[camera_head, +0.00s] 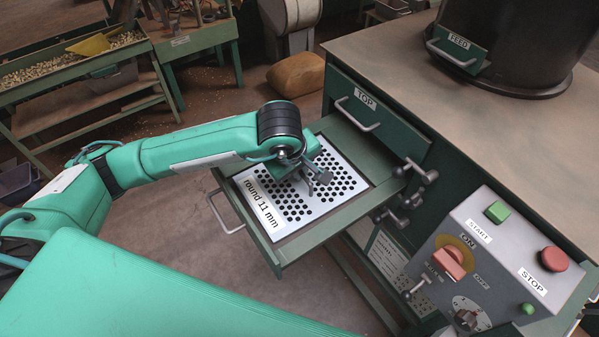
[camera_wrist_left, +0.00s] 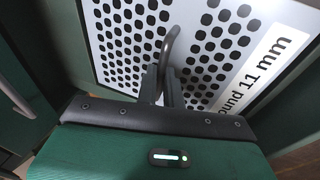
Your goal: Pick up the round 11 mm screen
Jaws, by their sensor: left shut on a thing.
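The round 11 mm screen (camera_head: 296,221) is a white plate with rows of round black holes and a label reading "round 11 mm". It lies in the pulled-out drawer (camera_head: 327,231) below the one marked TOP. It also fills the upper part of the left wrist view (camera_wrist_left: 207,55). My left gripper (camera_head: 315,179) is over the middle of the screen. Its narrow fingers (camera_wrist_left: 163,85) are shut on the screen's curved grey handle (camera_wrist_left: 172,43), which they partly hide. My left wrist covers the screen's upper left part in the head view. My right gripper is not in view.
The closed TOP drawer (camera_head: 372,111) is just above and behind the open one. Clamp knobs (camera_head: 415,171) stick out right of the open drawer. A control box (camera_head: 507,250) with START and STOP buttons stands at the right. Floor is clear left of the drawer.

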